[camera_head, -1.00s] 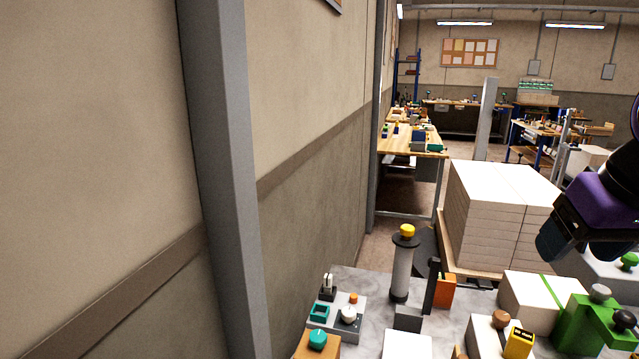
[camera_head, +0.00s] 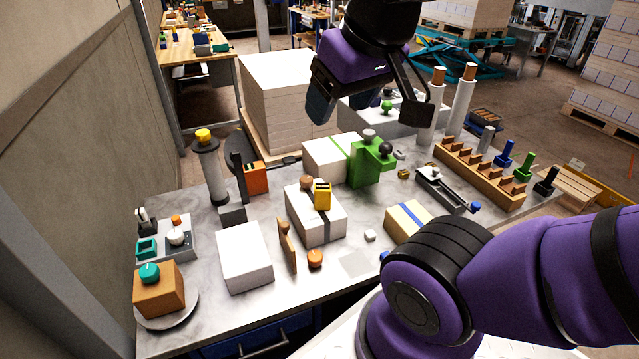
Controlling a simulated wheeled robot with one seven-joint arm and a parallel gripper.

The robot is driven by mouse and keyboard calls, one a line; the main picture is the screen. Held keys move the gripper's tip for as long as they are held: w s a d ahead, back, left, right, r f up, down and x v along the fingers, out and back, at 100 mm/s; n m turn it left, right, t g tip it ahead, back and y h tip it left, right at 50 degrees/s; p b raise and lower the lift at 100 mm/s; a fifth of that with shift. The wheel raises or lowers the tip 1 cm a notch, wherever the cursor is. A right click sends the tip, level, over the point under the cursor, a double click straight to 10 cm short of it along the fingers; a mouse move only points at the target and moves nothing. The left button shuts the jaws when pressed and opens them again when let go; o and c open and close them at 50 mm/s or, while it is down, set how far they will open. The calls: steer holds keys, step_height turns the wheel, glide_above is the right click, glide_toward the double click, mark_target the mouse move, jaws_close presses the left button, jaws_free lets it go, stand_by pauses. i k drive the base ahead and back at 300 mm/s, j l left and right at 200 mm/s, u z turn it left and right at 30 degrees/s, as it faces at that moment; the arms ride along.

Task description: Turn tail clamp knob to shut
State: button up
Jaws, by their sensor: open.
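My gripper (camera_head: 368,108) hangs open and empty at upper centre, its fingers pointing down. It appears above or in front of the back edge of the bench. Several knobs are in view, and I cannot tell which is the tail clamp knob. A green clamp block (camera_head: 366,163) sits against a white ream with a green band; it carries a grey knob (camera_head: 369,134) and a black ball knob (camera_head: 386,149). A brown knob (camera_head: 306,182) and a yellow piece (camera_head: 322,196) sit on a dark-banded ream (camera_head: 316,218). A teal knob (camera_head: 150,273) tops an orange-brown block (camera_head: 158,292).
The marble bench (camera_head: 200,331) is crowded. A yellow-capped post (camera_head: 211,172) stands at left, two tall white rolls (camera_head: 461,105) and a wooden rack (camera_head: 478,175) at right. A ream stack (camera_head: 275,95) stands behind. My forearm crosses the lower right.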

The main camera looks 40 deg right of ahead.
mark_target(314, 258)
steer(key=k+l+z, duration=0.25)
steer(key=k, duration=0.3)
steer(key=k+l+z, duration=0.3)
steer(key=k+l, duration=0.1)
steer(key=k, duration=0.1)
